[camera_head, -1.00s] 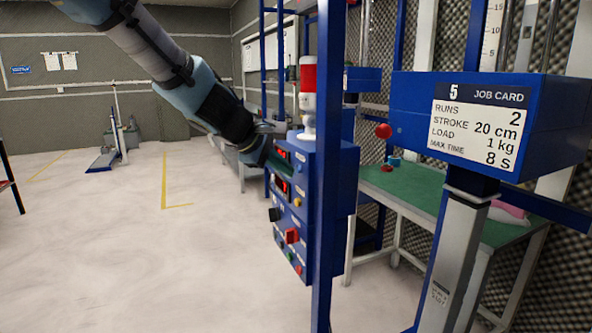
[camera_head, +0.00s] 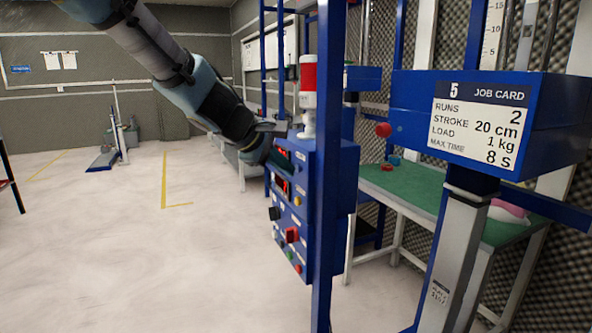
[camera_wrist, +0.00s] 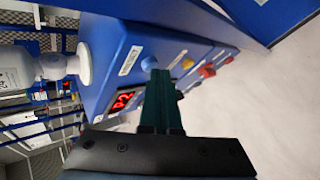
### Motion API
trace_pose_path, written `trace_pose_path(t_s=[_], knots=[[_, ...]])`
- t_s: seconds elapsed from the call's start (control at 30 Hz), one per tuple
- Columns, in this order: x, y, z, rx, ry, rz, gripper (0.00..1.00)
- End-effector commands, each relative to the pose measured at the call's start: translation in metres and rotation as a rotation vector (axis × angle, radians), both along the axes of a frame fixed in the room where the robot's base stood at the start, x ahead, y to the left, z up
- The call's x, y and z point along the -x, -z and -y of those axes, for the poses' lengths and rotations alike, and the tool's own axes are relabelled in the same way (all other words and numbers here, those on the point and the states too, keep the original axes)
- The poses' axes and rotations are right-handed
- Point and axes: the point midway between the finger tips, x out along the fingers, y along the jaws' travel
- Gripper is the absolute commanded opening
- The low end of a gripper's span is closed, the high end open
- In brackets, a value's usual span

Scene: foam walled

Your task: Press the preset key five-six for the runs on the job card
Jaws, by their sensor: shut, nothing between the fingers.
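The blue control box (camera_head: 312,215) hangs on a blue post, with red displays, keys and knobs on its front. My gripper (camera_head: 284,158) is at the upper part of this front, close to the upper display. In the wrist view its dark green fingers (camera_wrist: 160,80) are shut and empty, their tips at the panel beside a lit red display (camera_wrist: 123,100). I cannot tell whether they touch it. The key under the tips is hidden. The job card (camera_head: 477,123) reads runs 2, stroke 20 cm, load 1 kg, max time 8 s, with a 5 in its header.
A black knob (camera_head: 274,213), a red knob (camera_head: 291,235) and a yellow button (camera_head: 298,201) sit lower on the box. A red and white beacon (camera_head: 308,95) stands on top. A green bench (camera_head: 415,200) is behind the post.

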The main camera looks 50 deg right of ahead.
Motion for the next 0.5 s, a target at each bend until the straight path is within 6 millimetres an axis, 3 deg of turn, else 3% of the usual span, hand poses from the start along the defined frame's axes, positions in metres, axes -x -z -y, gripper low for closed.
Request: trace_pose_path(t_s=[0.5], knots=[[-0.0044,0.0000,-0.0122,0.000,-0.001,0.001,0.00]])
